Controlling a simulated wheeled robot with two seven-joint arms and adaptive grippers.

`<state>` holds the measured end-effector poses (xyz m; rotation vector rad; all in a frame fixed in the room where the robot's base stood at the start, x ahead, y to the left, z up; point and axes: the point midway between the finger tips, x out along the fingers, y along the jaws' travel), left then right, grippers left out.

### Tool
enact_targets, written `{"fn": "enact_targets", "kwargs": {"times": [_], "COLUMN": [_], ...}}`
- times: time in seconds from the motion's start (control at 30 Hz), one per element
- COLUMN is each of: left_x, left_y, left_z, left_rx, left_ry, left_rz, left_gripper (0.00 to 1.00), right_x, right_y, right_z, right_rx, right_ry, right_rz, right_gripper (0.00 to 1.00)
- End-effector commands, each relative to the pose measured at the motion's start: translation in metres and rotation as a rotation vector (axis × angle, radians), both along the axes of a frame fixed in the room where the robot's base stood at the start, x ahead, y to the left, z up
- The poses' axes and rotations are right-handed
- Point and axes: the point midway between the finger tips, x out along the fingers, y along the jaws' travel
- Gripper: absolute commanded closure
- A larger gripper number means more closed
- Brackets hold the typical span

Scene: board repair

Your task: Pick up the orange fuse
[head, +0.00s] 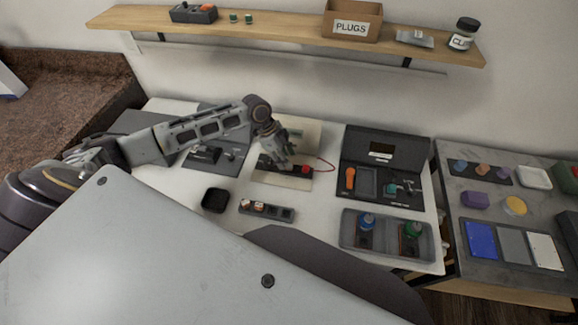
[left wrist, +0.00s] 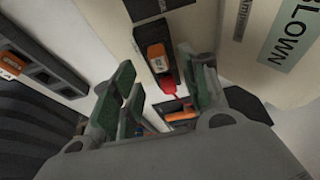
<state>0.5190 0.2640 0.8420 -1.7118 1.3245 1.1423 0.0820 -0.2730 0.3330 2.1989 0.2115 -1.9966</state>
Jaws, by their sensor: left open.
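An orange fuse (left wrist: 155,52) with a pale label sits in a dark holder on the cream board (left wrist: 112,24) in the left wrist view. My left gripper (left wrist: 156,66) is open, its green-padded fingers apart with the fuse showing between and beyond them. I cannot tell how far it is from touching. In the head view, my left gripper (head: 287,163) is over the cream board and hides that fuse. Other small orange-and-white pieces sit in a dark slotted strip (head: 284,214), also at the left of the left wrist view (left wrist: 35,72). My right gripper is not in view.
A red button or plug (head: 306,170) with a red wire is beside the gripper. A black open case (head: 409,153) and grey tray (head: 346,226) stand to the right. A small black box (head: 215,200) stands in front. A shelf (head: 270,27) runs above.

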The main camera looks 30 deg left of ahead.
Motion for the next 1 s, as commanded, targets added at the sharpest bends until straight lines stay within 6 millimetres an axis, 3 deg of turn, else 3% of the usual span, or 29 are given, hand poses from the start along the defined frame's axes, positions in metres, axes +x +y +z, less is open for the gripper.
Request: {"fn": "enact_targets", "kwargs": {"times": [0.3, 0.77, 1.0], "left_x": [0.002, 0.003, 0.003], "left_y": [-0.01, -0.01, -0.01], "left_z": [-0.027, -0.028, -0.028], "left_rx": [0.001, 0.001, 0.001], "left_ry": [0.0, 0.0, 0.0], "left_rz": [0.0, 0.0, 0.0], "left_gripper": [0.55, 0.55, 0.82], "right_x": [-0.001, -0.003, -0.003], "right_y": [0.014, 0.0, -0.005], "right_z": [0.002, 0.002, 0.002], "right_rx": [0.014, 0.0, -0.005], "right_ry": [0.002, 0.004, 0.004], "right_rz": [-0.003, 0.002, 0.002], "right_gripper": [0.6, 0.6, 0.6]}}
